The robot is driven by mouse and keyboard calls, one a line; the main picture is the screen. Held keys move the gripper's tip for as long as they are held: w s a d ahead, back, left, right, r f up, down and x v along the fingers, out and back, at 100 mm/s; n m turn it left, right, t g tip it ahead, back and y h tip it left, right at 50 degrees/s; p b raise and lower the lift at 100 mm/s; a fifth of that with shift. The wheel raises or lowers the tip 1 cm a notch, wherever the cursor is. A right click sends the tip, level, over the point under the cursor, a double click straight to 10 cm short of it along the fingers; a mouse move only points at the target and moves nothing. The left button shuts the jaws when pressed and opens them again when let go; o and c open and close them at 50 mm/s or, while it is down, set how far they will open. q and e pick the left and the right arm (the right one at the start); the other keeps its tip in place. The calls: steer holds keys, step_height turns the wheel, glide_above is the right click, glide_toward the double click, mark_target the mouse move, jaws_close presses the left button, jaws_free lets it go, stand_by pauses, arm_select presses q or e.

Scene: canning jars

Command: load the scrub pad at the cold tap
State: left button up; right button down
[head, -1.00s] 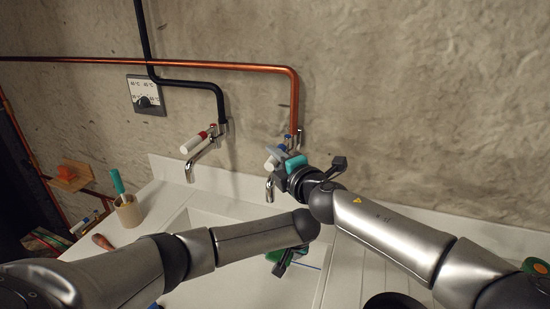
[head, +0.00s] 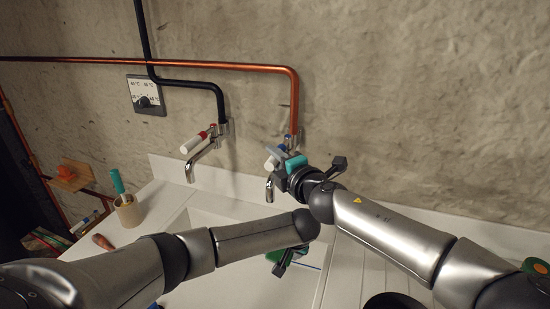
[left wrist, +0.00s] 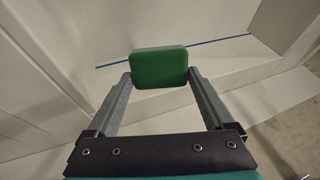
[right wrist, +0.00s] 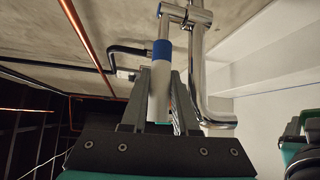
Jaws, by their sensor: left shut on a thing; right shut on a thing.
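The green scrub pad (left wrist: 160,68) is held between the fingertips of my left gripper (left wrist: 160,78), over the white sink (head: 222,283). In the head view only a bit of the pad (head: 273,256) shows beside my left gripper (head: 281,264), below the cold tap. The cold tap (head: 269,188) has a chrome spout and a white lever with a blue band (right wrist: 160,75). My right gripper (right wrist: 158,90) is shut on that lever, with a finger on each side of it. The spout (right wrist: 215,110) shows beside it. I see no water running from it.
A second tap (head: 190,172) with a red-banded lever stands to the left. A pot (head: 128,212) with a teal-handled tool stands on the left counter. Copper and black pipes run along the wall. My two arms are close together above the sink.

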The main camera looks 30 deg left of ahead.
stand_by(0.4)
steer(key=shift+w+d+n+g+y, duration=0.15)
steer(key=shift+d+n+g+y, duration=0.2)
steer(key=shift+d+n+g, duration=0.25)
steer(key=shift+w+d+n+g+y, duration=0.15)
steer(key=shift+d+n+g+y, duration=0.3)
steer(key=shift+g, duration=0.35)
steer(key=shift+a, duration=0.1)
steer(key=c, duration=0.9)
jaws_free()
steer(key=shift+c, duration=0.2)
steer(key=v, duration=1.2)
steer(key=shift+r, duration=0.15)
